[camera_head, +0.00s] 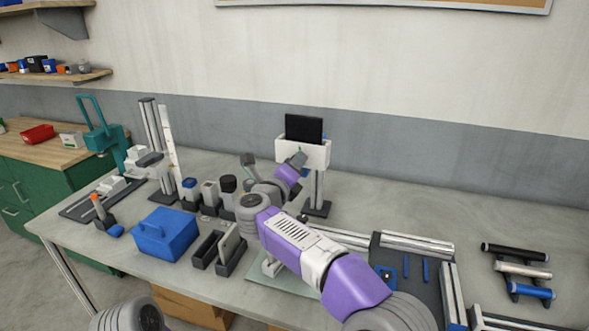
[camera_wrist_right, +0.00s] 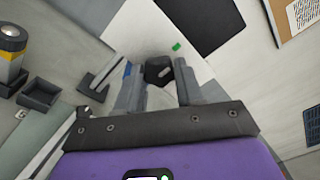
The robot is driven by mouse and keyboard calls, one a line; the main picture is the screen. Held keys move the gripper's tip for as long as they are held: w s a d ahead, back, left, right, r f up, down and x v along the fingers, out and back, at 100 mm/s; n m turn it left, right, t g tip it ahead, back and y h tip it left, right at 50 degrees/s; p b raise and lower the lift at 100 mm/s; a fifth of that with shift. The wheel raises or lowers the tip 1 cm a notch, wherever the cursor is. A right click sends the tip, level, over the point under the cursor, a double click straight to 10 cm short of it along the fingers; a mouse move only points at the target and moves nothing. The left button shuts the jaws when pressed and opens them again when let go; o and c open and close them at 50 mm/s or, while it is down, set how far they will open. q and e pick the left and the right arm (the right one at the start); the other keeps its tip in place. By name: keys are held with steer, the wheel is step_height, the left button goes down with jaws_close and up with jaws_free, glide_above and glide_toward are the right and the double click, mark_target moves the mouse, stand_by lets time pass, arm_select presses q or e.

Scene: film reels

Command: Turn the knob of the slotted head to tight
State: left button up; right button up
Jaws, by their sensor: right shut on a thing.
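The slotted head is a white box (camera_head: 318,153) on a post with a dark base, with a black panel (camera_head: 304,128) standing up from it. In the right wrist view its white face (camera_wrist_right: 140,36) carries a black knob (camera_wrist_right: 158,69) with a pale pointer line and a small green mark (camera_wrist_right: 176,46) up and right of the knob. My right gripper (camera_wrist_right: 160,82) is shut on the knob, one finger on each side. In the head view this gripper (camera_head: 298,160) is at the front of the white box and hides the knob. My left gripper is out of view.
A blue box (camera_head: 164,234), dark slotted holders (camera_head: 207,250) and several bottles stand left of my right arm. A tray with metal rails (camera_head: 418,243) and a rack of rollers (camera_head: 516,271) lie right. The table behind the rack is clear.

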stand_by(0.4)
steer(key=o, duration=1)
steer(key=shift+o, duration=0.2)
steer(key=shift+s, duration=0.1)
steer(key=v, duration=0.7)
steer(key=shift+s, duration=0.25)
steer(key=shift+a, duration=0.1)
